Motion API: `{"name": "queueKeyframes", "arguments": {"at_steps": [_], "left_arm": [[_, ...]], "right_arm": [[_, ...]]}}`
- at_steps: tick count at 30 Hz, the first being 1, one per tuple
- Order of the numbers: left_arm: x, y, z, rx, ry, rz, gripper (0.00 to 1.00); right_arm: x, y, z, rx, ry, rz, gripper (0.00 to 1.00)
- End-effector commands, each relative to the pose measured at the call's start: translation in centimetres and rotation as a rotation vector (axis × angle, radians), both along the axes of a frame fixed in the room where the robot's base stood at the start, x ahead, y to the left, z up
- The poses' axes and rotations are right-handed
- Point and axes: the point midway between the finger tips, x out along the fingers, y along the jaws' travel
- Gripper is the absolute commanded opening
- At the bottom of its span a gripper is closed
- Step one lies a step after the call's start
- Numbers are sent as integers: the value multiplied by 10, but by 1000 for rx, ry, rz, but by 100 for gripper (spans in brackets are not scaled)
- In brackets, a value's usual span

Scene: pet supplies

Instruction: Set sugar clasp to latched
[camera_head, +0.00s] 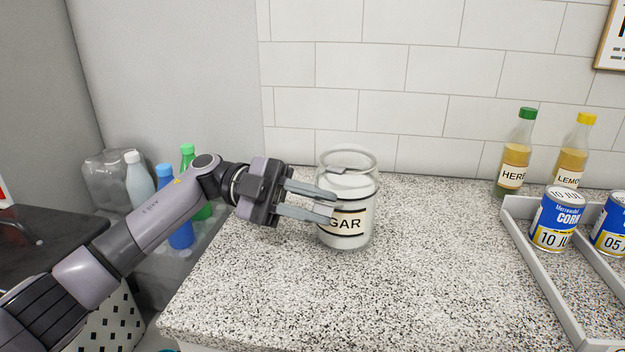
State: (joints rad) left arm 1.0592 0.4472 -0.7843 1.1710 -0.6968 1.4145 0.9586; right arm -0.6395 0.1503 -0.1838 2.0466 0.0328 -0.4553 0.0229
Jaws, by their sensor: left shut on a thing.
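The sugar jar (345,233) stands upright on the speckled counter, a clear glass jar with white contents and a label of which "GAR" shows. Its glass rim and top (348,157) show above the white contents; I cannot tell clearly how the lid sits. My left gripper (331,205) reaches in from the left, its two grey fingers at the jar's front left, just above the label. It is shut on a small pale part there, the sugar clasp (323,208), mostly hidden by the fingers. Whether the clasp is latched cannot be seen. My right gripper is not in view.
A grey divided tray (545,287) at the right holds blue cans (553,220). Two bottles (514,155) stand behind it by the tiled wall. Several bottles (181,228) stand lower at the left. The counter (420,290) before and right of the jar is clear.

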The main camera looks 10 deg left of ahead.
Motion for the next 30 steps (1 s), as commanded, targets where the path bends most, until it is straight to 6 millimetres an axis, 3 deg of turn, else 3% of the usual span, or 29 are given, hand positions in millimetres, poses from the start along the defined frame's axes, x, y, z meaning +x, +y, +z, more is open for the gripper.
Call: {"name": "queueKeyframes", "arguments": {"at_steps": [1,4,15,29,30], "left_arm": [[0,0,4,14,33,0,0],[1,0,5,30,83,0,0],[3,0,4,63,195,-2,0],[3,-1,2,68,207,-2,0],[3,-1,2,68,207,-2,27]], "right_arm": [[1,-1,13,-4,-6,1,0],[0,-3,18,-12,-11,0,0],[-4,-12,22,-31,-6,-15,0],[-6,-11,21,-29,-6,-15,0],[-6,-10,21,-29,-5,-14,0]]}}
